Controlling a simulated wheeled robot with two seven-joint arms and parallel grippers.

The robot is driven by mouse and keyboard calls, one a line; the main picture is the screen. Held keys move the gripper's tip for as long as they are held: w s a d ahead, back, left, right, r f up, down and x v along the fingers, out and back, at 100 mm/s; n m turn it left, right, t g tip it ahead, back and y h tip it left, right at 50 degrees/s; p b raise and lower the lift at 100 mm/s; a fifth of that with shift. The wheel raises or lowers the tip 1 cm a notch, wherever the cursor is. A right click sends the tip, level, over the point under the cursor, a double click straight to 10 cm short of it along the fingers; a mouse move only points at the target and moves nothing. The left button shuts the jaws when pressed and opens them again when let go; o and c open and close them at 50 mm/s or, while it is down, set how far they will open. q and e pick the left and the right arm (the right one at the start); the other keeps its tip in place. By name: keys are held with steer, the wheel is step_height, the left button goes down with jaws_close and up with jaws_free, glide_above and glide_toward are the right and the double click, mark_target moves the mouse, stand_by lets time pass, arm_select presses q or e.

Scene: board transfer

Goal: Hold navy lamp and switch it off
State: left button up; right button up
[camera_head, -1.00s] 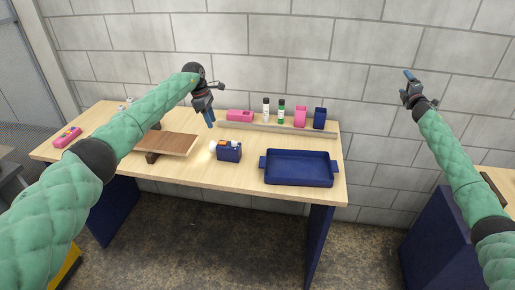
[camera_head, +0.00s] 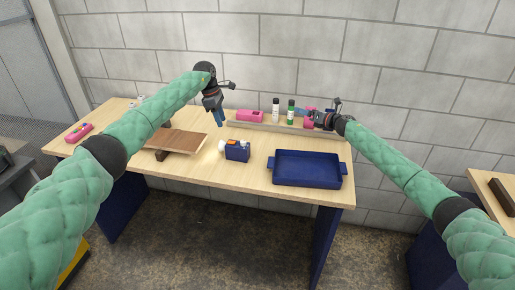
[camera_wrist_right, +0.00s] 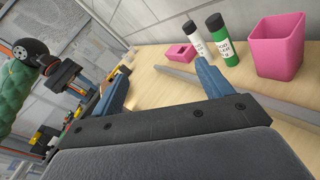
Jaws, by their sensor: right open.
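The navy lamp (camera_head: 238,152) stands on the wooden table, a small box with a bright white lamp head at its left end and a small orange part on top. The head looks lit. My left gripper (camera_head: 219,120) points down, above and behind the lamp, apart from it; its blue fingers are too small to judge. My right gripper (camera_head: 305,112) is over the back right of the table, in front of the pink cup. In the right wrist view my right gripper (camera_wrist_right: 160,88) is open, with nothing between its fingers.
A navy tray (camera_head: 307,181) lies right of the lamp and a brown board (camera_head: 184,141) to its left. On the back ledge are a pink block (camera_head: 249,116), a white bottle (camera_head: 276,110), a green bottle (camera_head: 291,112) and a pink cup (camera_wrist_right: 277,47).

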steer(key=s+a+f+n+g+y, duration=0.1)
steer(key=s+a+f+n+g, duration=0.15)
steer(key=a, duration=0.35)
steer(key=s+a+f+n+g+y, duration=0.1)
steer(key=a+f+n, duration=0.15)
steer(key=a, duration=0.35)
steer(key=n+g, duration=0.5)
steer(key=n, duration=0.1)
glide_toward(241, 150)
steer(key=w+f, duration=0.1)
steer(key=w+a+f, duration=0.2)
steer(key=shift+w, duration=0.4)
steer(key=shift+x, duration=3.85)
steer(key=shift+f, duration=0.15)
